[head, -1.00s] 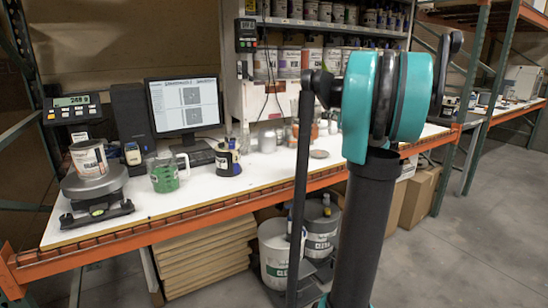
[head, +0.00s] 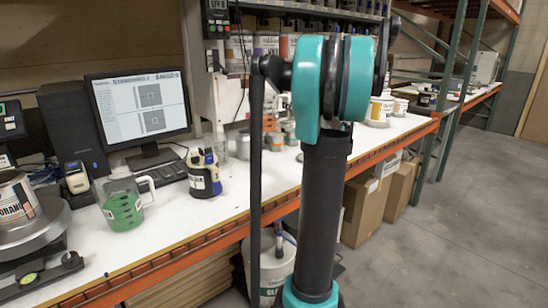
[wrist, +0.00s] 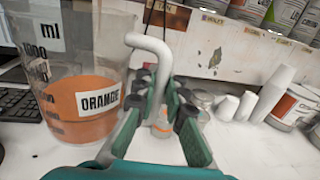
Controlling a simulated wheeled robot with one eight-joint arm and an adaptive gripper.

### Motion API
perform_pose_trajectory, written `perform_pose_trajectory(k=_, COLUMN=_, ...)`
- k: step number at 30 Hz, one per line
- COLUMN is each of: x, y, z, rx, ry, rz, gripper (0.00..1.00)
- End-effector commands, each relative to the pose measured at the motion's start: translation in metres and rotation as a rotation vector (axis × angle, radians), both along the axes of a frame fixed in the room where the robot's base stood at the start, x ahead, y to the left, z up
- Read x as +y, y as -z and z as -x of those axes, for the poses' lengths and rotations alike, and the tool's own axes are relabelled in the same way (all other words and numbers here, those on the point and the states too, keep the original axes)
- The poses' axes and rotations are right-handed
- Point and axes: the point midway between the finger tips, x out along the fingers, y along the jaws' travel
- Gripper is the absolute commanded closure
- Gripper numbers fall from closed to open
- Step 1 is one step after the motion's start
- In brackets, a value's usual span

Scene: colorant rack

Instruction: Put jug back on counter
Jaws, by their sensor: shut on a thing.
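A clear jug (wrist: 85,75) with orange liquid and an "ORANGE" label fills the left of the wrist view. Its white handle (wrist: 152,50) runs down between the fingers of my gripper (wrist: 160,105), which is shut on it. The counter also shows in the head view (head: 185,225). I cannot make out my gripper in the head view. Another jug (head: 122,206), with green liquid, stands on the counter there.
In the head view, a scale (head: 35,235) holding a can (head: 17,198) is at the left. In the wrist view, stacked white cups (wrist: 270,95) and small jars stand beyond my fingers.

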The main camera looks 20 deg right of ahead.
Motion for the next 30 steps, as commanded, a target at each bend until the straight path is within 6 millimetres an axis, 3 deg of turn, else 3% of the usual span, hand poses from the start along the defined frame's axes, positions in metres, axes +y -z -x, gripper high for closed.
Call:
perform_pose_trajectory(k=15, x=0.0, y=0.117, z=0.0, rx=-0.001, ry=0.0, rz=-0.001, gripper=1.0)
perform_pose_trajectory(k=30, x=0.0, y=0.17, z=0.0, rx=-0.001, ry=0.0, rz=-0.001, gripper=1.0)
